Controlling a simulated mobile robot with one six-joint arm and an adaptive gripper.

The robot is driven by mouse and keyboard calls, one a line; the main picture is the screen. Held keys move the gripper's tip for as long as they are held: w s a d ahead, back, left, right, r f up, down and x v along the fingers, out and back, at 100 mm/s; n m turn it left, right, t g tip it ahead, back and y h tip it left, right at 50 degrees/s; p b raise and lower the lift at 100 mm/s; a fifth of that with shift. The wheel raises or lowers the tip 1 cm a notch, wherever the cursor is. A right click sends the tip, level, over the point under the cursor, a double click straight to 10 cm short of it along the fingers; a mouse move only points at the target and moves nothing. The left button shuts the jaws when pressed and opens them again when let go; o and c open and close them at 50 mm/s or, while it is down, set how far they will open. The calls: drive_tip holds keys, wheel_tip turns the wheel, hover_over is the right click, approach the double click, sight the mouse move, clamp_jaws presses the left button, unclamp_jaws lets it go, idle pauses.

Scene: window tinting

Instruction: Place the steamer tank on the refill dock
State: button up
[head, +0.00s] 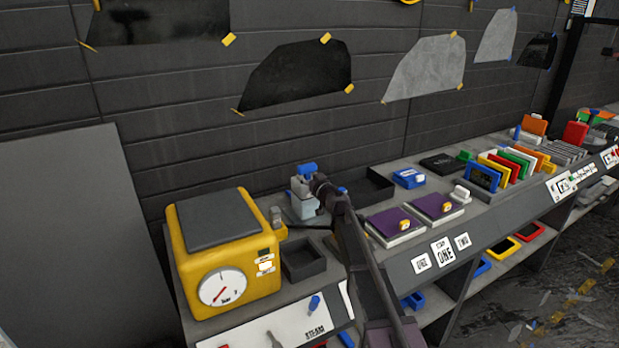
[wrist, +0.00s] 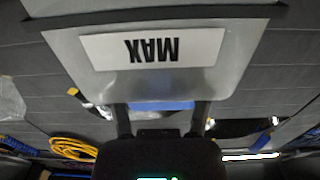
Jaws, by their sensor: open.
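A pale grey tank (head: 303,202) with a blue top (head: 307,168) stands at the back of the bench, right of the yellow steamer (head: 225,255). In the wrist view the tank (wrist: 230,62) fills the top, with an upside-down MAX label (wrist: 152,48). My gripper (wrist: 161,118) is open, its two fingers either side of a blue part (wrist: 160,105) by the tank; contact cannot be told. In the head view my arm partly hides the tank's right side. A dark open tray (head: 304,264) sits beside the steamer, empty. No dock label is readable.
Another dark shallow tray (head: 370,188) lies behind my arm. Purple-topped boxes (head: 396,224) and a blue box (head: 408,178) stand to the right, with a row of coloured cards (head: 505,165) beyond. The dark wall (head: 190,150) is close behind the bench.

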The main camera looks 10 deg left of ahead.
drive_tip(key=shift+r, duration=0.15)
drive_tip(key=v, duration=0.7)
drive_tip(key=shift+s+d, duration=0.2)
drive_tip(key=shift+s, duration=0.05)
idle(1.6)
drive_tip(key=shift+r, duration=0.1)
